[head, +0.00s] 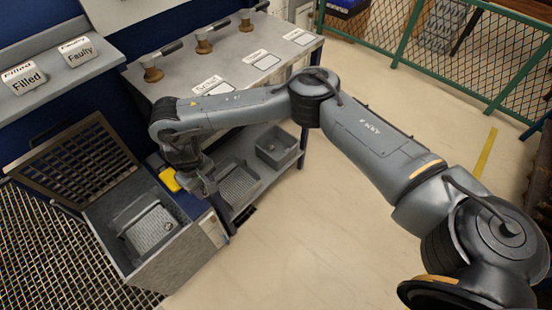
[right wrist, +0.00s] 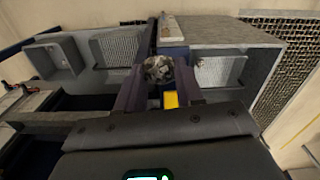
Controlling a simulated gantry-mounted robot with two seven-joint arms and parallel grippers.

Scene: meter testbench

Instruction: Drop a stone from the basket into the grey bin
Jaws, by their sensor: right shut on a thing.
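My right gripper (right wrist: 159,80) is shut on a rough grey stone (right wrist: 159,68), which sits between the fingertips. In the head view the right gripper (head: 208,190) hangs at the front of the bench, between the lidded box and the lower shelf; the stone cannot be made out there. The grey bin (head: 278,143) stands on the lower shelf to the right; it also shows at the left of the right wrist view (right wrist: 55,58). A wire basket (head: 240,186) stands beside the bin on the shelf. My left gripper is not in view.
An open grey box (head: 175,268) with a raised mesh lid (head: 75,165) holds another wire basket (head: 150,228). A yellow object (head: 169,180) is close to the gripper. The bench top (head: 235,60) is above the shelf.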

